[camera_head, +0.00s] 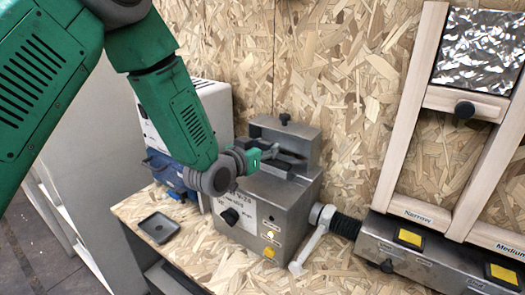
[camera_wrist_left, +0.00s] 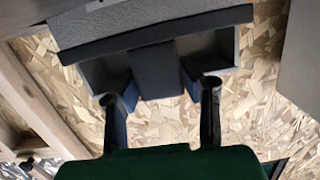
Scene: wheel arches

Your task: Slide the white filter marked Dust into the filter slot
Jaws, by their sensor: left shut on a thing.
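My left gripper (camera_head: 277,158) is over the top of a grey metal machine (camera_head: 255,210), just in front of its raised back part. In the left wrist view my left gripper (camera_wrist_left: 162,100) has its two fingers on either side of a dark grey block (camera_wrist_left: 157,72) that joins a wider grey part. It is shut on this block. I cannot make out a white filter marked Dust in either view. The filter slot is not clearly visible; my gripper and arm cover part of the machine's top. My right gripper is not in view.
A white and blue device (camera_head: 215,105) stands behind my left arm. A small dark tray (camera_head: 158,227) lies on the chipboard bench (camera_head: 130,207). A grey lever (camera_head: 310,246) projects at the machine's right. Wooden frames marked Narrow (camera_head: 418,214) and Medium (camera_head: 509,249) stand farther right.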

